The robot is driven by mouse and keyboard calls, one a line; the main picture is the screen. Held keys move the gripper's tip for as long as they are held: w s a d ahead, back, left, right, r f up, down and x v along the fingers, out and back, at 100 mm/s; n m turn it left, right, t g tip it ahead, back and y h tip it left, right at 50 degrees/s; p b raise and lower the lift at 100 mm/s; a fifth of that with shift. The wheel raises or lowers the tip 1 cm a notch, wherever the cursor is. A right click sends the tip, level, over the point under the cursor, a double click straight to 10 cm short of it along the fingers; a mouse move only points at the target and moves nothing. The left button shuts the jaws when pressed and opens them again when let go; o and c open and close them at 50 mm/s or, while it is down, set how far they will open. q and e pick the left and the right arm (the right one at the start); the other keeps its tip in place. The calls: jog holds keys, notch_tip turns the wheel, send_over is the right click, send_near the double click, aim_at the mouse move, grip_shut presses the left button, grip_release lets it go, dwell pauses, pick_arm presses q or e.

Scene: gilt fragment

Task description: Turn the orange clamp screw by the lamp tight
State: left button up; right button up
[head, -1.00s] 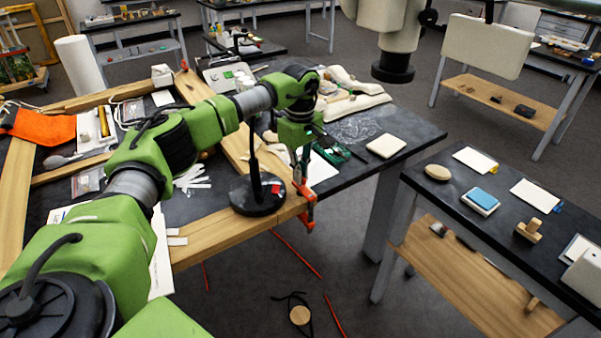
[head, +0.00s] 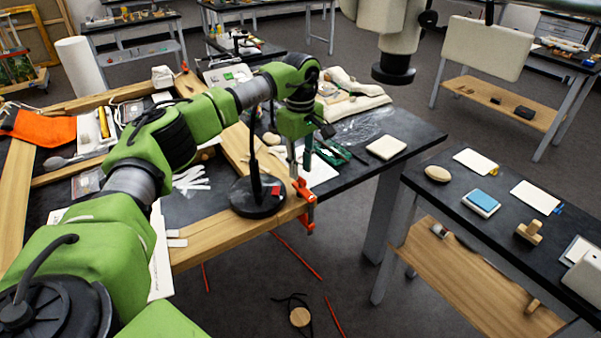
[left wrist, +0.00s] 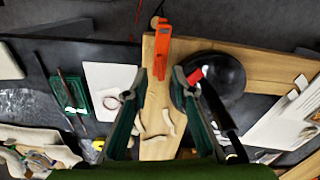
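The orange clamp (head: 304,192) grips the front corner of the wooden frame, just right of the lamp's round black base (head: 243,201). In the left wrist view the clamp (left wrist: 161,48) stands at the wood's edge, and the lamp base (left wrist: 233,82) with a red switch lies to its right. My left gripper (head: 300,168) points down above and behind the clamp. In the left wrist view its two fingers (left wrist: 158,84) are spread, with bare wood between them and the clamp just beyond the tips. They look apart from it. The clamp's screw is not clearly distinguishable.
The lamp's thin black post (head: 254,150) rises close left of my gripper. A green item (head: 331,151) and a cream block (head: 386,146) lie right of it on the dark table. A separate dark table (head: 490,228) stands at the right, with open floor between.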

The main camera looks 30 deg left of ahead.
aim_at(300, 177)
pick_arm(q)
notch_tip(300, 177, up, 9)
jog(key=shift+r, duration=0.2)
dwell(0.5)
